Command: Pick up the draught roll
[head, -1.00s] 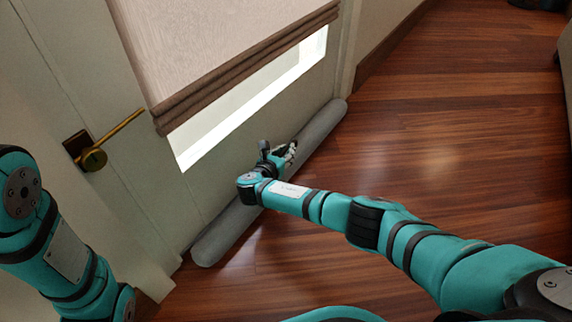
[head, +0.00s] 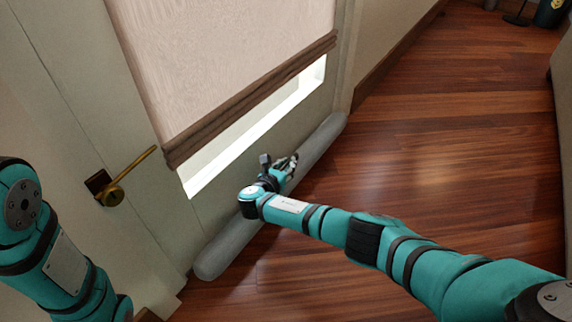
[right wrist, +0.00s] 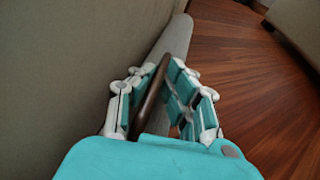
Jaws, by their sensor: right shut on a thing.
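The draught roll (head: 322,140) is a long grey cylinder lying on the floor along the foot of the door. My right gripper (head: 284,168) is at the middle of the roll and hides part of it. In the right wrist view the grey roll (right wrist: 176,36) runs away beyond the fingers. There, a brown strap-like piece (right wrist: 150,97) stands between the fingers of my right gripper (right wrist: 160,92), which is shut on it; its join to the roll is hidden. My left arm shows at the left edge, but its gripper is out of view.
The pale door (head: 215,218) has a brass handle (head: 128,177) and a fabric blind (head: 225,70) over its glass. The wooden floor (head: 440,150) right of the roll is clear. A dark object (head: 550,12) stands at the far top right.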

